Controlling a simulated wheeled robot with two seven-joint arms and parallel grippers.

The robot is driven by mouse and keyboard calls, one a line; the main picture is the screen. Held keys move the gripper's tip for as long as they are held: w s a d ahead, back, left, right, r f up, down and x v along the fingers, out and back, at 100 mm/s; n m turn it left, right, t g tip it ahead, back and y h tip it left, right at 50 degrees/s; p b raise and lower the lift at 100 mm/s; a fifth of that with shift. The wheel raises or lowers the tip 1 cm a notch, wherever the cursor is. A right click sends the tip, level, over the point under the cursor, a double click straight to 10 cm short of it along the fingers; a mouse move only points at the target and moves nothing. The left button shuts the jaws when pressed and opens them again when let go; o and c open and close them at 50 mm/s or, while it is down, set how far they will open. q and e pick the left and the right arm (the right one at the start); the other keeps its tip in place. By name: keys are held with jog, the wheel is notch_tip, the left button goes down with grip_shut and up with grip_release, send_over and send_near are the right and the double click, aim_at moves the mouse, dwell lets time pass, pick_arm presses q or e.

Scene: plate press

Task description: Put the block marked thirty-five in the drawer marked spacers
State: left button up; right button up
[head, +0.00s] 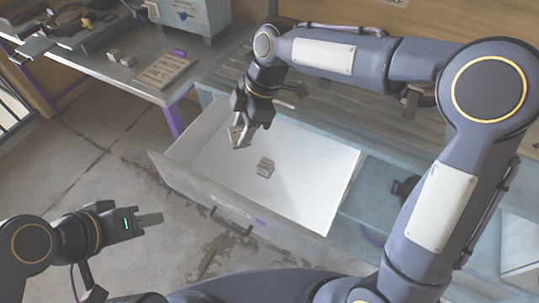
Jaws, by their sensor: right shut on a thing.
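An open drawer (318,225) with a white inside juts from the bench. The label on its front (232,208) is too small to read. A small grey-brown block (265,168) lies on the drawer floor. My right gripper (240,141) points down over the drawer's back left part, shut on another small block (236,134). The fingers partly cover the held block, and I cannot read a number on either block. My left gripper (157,219) is off to the left of the drawer, over the floor. Its fingers overlap from this angle, so I cannot tell its opening.
A side table (185,88) at the upper left holds small blocks (121,58), a lettered plate (164,71) and a grey machine (190,15). The slatted bench top (330,105) lies behind the drawer. The concrete floor (105,150) at left is clear.

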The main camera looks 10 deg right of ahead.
notch_tip(320, 180, down, 12)
jog(key=b, duration=0.9)
jog(key=s+d+f, duration=0.1)
jog(key=d+f, duration=0.1)
jog(key=d, duration=0.1)
jog(key=s+d+f+b, duration=0.1)
jog(key=d+f, duration=0.2)
jog(key=d, duration=0.1)
jog(key=s+d+f, duration=0.1)
jog(key=d+f, duration=0.2)
jog(key=d, duration=0.1)
jog(key=shift+d+b, duration=0.2)
jog(key=shift+b, duration=0.15)
jog(key=shift+s+d+f, duration=0.1)
jog(key=shift+d+f, duration=0.1)
jog(key=shift+f, duration=0.05)
jog(key=f, duration=0.1)
jog(key=d+f, duration=0.1)
jog(key=f, duration=0.1)
jog(key=f+b, duration=0.1)
jog(key=shift+s+d+f, duration=0.2)
jog(key=shift+s+d, duration=0.05)
jog(key=shift+f, duration=0.25)
